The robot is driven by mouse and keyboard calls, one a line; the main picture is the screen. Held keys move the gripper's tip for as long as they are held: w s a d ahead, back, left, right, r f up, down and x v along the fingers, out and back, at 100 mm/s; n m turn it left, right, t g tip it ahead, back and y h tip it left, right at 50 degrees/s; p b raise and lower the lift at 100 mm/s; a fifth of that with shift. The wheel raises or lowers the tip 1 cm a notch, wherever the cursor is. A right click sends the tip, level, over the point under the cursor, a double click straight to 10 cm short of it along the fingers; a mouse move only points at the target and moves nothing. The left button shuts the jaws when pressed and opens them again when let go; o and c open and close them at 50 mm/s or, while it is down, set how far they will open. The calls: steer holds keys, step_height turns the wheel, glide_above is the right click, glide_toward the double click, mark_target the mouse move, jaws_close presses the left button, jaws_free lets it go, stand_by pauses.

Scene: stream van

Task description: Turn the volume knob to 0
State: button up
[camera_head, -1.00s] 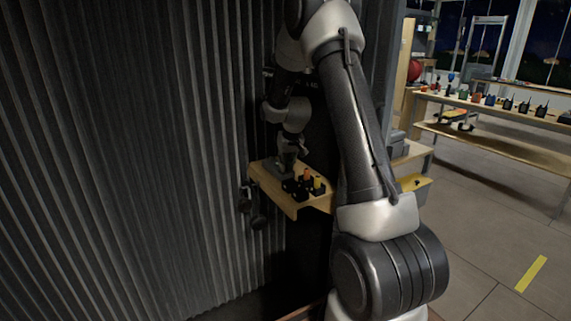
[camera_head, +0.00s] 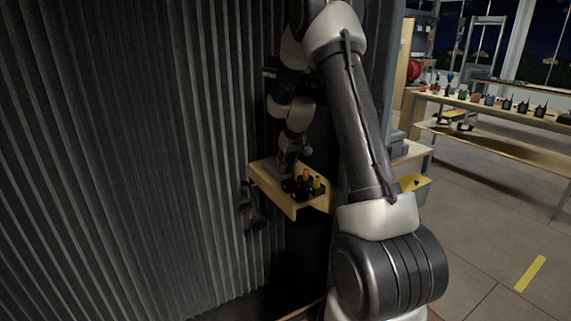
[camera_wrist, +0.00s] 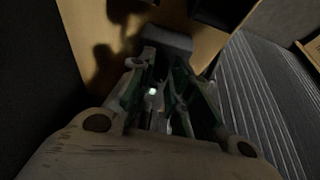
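No volume knob can be made out for certain in either view. My gripper (camera_head: 284,168) points down at the left part of a small wooden shelf (camera_head: 272,190), close to the wall. In the wrist view my gripper (camera_wrist: 168,72) has its two dark fingers near each other, with a small white bright spot between them. A grey block (camera_wrist: 167,37) lies just beyond the fingertips, over the wooden surface. Whether the fingers touch it, or hold anything, is too dark to tell.
Several small dark pieces with orange and yellow tops (camera_head: 306,182) stand on the shelf, right of my gripper. A ribbed wall (camera_head: 130,160) is close on the left. A long table (camera_head: 500,105) with several devices stands at the back right. The floor there is mostly clear.

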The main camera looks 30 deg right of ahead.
steer(key=shift+o, duration=0.8)
steer(key=shift+r, duration=0.15)
steer(key=shift+v, duration=1.25)
steer(key=s, duration=1.1)
steer(key=shift+d+r, duration=0.15)
steer(key=shift+d, duration=0.15)
steer(key=shift+s, duration=0.6)
